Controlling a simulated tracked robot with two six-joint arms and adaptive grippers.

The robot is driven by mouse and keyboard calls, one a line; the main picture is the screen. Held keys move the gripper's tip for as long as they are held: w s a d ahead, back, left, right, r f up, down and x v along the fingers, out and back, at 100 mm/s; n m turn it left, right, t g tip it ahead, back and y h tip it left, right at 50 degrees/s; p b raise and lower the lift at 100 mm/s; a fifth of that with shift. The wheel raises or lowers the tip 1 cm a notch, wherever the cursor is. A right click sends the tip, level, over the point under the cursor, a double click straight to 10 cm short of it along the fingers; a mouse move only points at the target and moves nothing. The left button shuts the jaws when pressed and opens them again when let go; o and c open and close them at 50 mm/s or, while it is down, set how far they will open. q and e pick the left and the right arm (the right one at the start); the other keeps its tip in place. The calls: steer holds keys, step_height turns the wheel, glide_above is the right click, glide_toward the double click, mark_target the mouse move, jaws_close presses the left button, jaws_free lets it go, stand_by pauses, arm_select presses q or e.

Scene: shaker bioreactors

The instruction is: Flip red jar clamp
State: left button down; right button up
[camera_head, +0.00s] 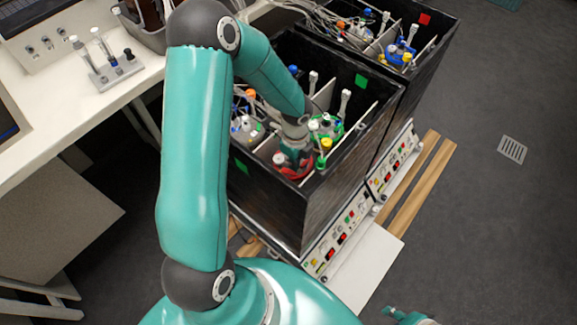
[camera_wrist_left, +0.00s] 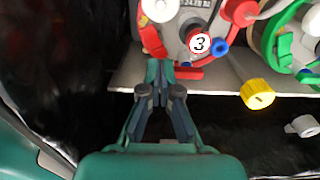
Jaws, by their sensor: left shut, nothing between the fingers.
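The red jar clamp (camera_head: 297,174) sits low on a jar in the front corner of the near black box. In the left wrist view the red clamp (camera_wrist_left: 178,73) runs along the lower side of the jar, which has a round label reading 3 (camera_wrist_left: 199,43). My left gripper (camera_wrist_left: 160,72) is shut and empty, its fingertips right at the clamp's lower edge; I cannot tell whether they touch it. From the head the arm partly hides the gripper (camera_head: 292,153) and jar. A teal tip, likely my right gripper (camera_head: 403,316), shows at the bottom edge.
A green-clamped jar (camera_wrist_left: 280,40) stands beside the red one. A pale divider (camera_wrist_left: 125,80) runs below the jars. The near box's black wall (camera_head: 340,165) is close around the gripper. A yellow cap (camera_wrist_left: 257,94) sticks out to the right. A second box (camera_head: 440,45) stands behind.

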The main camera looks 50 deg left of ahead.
mark_target(294, 172)
arm_select(q)
steer(key=shift+r+p, duration=1.5)
steer(key=shift+r, duration=0.55)
